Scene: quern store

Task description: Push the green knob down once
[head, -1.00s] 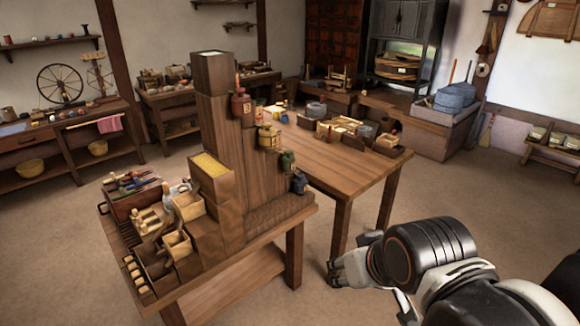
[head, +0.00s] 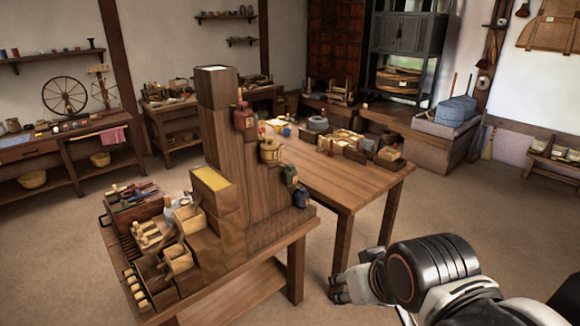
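A stepped wooden stand (head: 225,140) rises from a wooden table at the centre left. Small rounded coloured pieces sit down its right side: red (head: 244,116), yellow (head: 269,150), green (head: 289,174) and blue (head: 301,196). The green piece is the only green knob-like thing I can make out there; its exact shape is too small to tell. My gripper (head: 338,288) is low at the right of the head view, in front of the tables and well apart from the green piece. Its fingers are small and partly hidden by my wrist, so their opening is unclear.
The near table (head: 262,284) also bears boxes and an open tray of tools (head: 135,196). A second table (head: 345,182) with small boxes and pots stands right behind the stand. Open floor (head: 480,225) lies to the right. Benches line the walls.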

